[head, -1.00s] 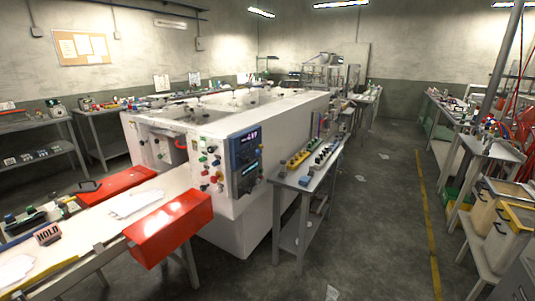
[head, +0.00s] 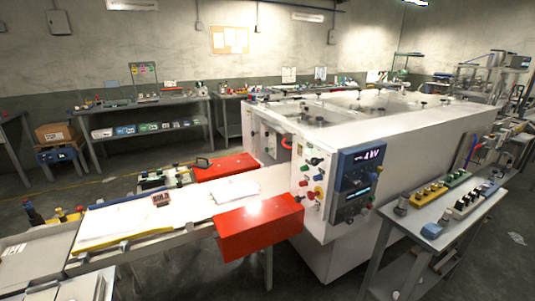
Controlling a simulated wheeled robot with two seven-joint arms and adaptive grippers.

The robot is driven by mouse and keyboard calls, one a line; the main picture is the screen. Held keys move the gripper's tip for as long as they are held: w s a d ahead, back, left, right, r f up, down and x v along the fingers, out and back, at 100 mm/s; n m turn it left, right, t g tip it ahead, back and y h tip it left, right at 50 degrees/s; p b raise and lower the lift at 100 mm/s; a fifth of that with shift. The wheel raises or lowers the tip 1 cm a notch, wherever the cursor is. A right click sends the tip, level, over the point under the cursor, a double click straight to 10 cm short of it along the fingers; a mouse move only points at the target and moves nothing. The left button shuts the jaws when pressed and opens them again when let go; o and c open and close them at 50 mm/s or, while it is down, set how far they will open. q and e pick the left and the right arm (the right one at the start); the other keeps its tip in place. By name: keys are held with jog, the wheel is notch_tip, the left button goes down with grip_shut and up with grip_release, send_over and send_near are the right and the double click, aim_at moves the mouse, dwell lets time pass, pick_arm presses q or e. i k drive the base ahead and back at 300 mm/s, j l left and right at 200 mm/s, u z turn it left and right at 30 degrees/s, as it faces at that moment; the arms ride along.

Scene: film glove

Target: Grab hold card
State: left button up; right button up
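The hold card (head: 161,199) is a small dark sign with a reddish tint and light lettering. The lettering is too small to read clearly now. Neither of my grippers is in view.
A large white machine (head: 390,135) with a dark control panel (head: 358,180) stands right of the table. A red guard box (head: 258,227) juts from the table's near edge; another red part (head: 224,167) lies behind. A grey side table (head: 440,215) stands at right. Floor at left is open.

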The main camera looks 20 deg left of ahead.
aim_at(162, 198)
jog(key=i+j+u, duration=0.1)
jog(key=i+u, duration=0.55)
jog(key=u, duration=0.2)
jog(key=i+j+u, duration=0.1)
jog(key=i+u, duration=0.2)
jog(key=i, duration=0.45)
